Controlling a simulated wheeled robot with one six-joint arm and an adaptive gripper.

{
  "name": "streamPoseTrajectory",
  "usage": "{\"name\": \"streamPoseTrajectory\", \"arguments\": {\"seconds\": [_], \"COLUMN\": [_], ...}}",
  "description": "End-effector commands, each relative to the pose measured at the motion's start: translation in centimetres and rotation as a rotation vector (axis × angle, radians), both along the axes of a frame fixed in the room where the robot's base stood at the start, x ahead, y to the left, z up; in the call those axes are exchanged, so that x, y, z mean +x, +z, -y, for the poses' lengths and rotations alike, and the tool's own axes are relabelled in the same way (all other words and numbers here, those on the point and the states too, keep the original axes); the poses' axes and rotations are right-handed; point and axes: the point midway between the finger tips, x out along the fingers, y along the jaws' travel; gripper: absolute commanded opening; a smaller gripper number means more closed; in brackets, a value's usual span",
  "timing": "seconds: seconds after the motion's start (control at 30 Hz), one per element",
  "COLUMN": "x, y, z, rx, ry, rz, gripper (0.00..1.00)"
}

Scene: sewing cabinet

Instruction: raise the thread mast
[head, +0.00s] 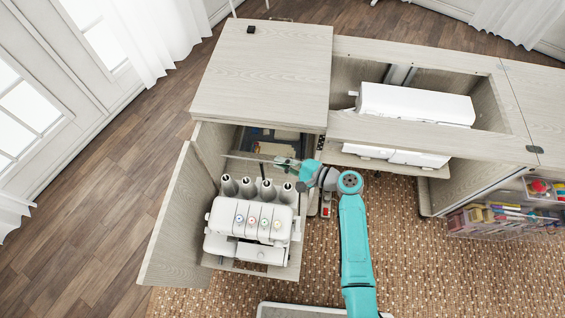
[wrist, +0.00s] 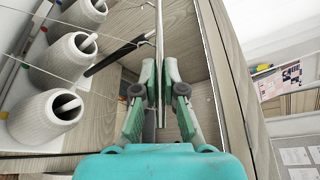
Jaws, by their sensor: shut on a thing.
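The white serger (head: 250,226) stands on a pull-out shelf in the open left bay of the cabinet, with several grey thread cones (head: 248,187) behind its top. The thread mast shows as a thin bar (head: 246,158) behind the cones. My gripper (head: 284,162) is at the right end of this bar. In the wrist view, my gripper (wrist: 160,88) is shut on a thin pale rod (wrist: 159,38), which appears to be part of the mast. Cones (wrist: 62,58) and fine threads show at the left.
The open cabinet door (head: 168,222) stands left of the serger. The cabinet top (head: 265,65) overhangs the back of the bay. A white sewing machine (head: 415,103) sits in the well to the right. A dark rod (wrist: 118,56) slants beside the held rod.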

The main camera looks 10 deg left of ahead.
Motion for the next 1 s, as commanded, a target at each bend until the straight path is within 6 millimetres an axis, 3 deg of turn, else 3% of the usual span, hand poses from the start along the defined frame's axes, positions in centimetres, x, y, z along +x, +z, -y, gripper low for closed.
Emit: {"name": "streamPoseTrajectory", "arguments": {"seconds": [0.17,0.6,0.8,1.0], "x": [0.1,0.1,0.1,0.1], "y": [3.3,14.7,17.7,18.9], "z": [0.0,0.0,0.0,0.0], "rx": [0.002,0.001,0.002,0.003], "ry": [-0.001,-0.001,-0.001,-0.002], "rz": [0.008,0.008,0.005,0.003], "gripper": [0.00,0.00,0.00,0.00]}}
